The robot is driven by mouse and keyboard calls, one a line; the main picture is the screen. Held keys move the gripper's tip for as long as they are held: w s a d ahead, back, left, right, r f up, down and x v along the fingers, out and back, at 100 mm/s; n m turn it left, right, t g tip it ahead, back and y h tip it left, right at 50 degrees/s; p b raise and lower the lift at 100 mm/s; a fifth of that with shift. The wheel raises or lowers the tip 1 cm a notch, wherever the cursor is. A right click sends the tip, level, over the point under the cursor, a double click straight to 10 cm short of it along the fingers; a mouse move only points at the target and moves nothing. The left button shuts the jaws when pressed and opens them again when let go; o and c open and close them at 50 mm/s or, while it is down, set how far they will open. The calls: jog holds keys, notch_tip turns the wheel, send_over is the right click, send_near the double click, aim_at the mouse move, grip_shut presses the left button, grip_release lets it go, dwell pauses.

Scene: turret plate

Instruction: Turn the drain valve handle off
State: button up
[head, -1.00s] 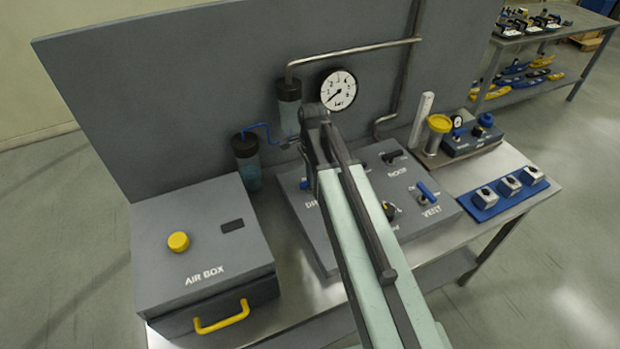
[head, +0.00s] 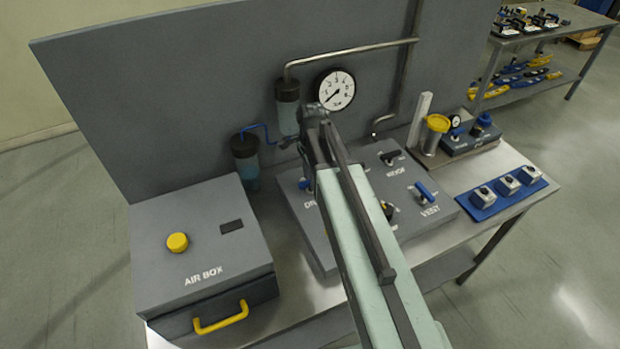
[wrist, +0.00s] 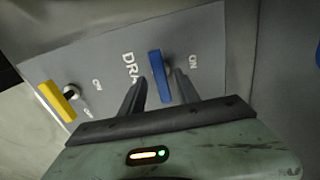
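The drain valve handle (wrist: 158,76) is a blue bar in the wrist view, beside the partly covered "DRA…" lettering. An "ON" mark is to its right. The bar runs nearly up and down in that view. My gripper (wrist: 160,80) is open, with one dark finger on each side of the bar. I cannot tell whether either finger touches it. In the head view, a bit of the blue handle (head: 306,184) shows left of my arm, which hides the gripper and most of the drain lettering.
The grey valve panel (head: 300,225) also has a black roof handle (head: 391,156), a blue vent handle (head: 426,190) and a yellow handle (wrist: 57,100). The air box (head: 205,240) stands to the left. A pressure gauge (head: 335,89) is on the back board.

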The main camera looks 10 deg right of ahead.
notch_tip(320, 180, up, 8)
jog(key=p, duration=0.7)
jog(key=shift+f, duration=0.25)
jog(key=shift+f, duration=0.1)
